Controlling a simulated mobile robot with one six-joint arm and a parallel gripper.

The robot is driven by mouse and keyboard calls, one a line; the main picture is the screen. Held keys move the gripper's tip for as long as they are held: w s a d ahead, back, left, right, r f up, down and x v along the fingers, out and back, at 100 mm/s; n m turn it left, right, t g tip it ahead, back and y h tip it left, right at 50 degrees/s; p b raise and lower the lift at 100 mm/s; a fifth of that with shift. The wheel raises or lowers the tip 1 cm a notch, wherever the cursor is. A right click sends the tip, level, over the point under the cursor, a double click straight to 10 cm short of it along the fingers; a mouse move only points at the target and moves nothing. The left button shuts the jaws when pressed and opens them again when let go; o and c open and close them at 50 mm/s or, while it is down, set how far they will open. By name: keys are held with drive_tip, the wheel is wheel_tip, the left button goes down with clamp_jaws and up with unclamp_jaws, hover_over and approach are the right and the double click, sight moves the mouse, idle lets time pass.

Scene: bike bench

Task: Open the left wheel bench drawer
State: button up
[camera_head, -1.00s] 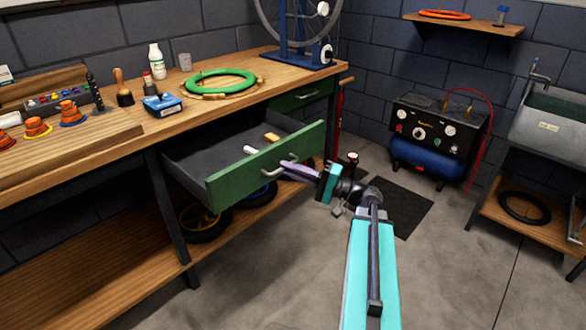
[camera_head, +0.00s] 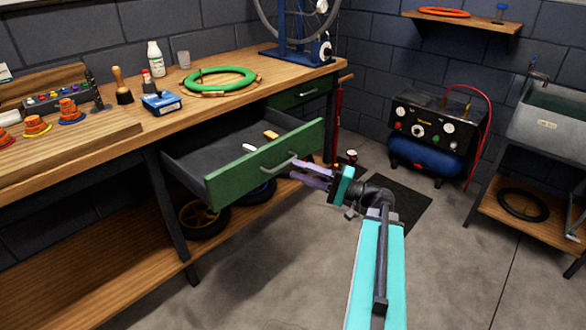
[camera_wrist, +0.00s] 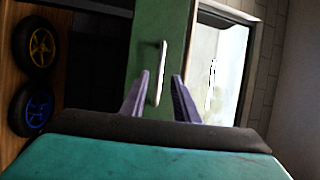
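The left wheel bench drawer (camera_head: 235,179) has a green front and stands pulled well out from under the bench top. Its metal bar handle (camera_head: 279,163) is on the middle of the front. My gripper (camera_head: 306,174) is just in front of the handle, its purple fingers apart and empty. In the wrist view the handle (camera_wrist: 160,73) shows ahead of my gripper (camera_wrist: 157,85), beyond the space between the fingertips. The fingers appear clear of the handle. A white item (camera_head: 249,147) and a tan item (camera_head: 271,135) lie inside the drawer.
A second green drawer (camera_head: 305,93) to the right is shut. The wooden bench top (camera_head: 235,110) holds a green ring (camera_head: 219,80). Small wheels (camera_head: 200,219) lie on the lower shelf below the drawer. The floor (camera_head: 275,265) in front is clear.

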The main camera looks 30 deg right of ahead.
drive_tip(key=v, duration=0.9)
drive_tip(key=shift+s+d+p, duration=0.3)
drive_tip(key=shift+p, duration=0.05)
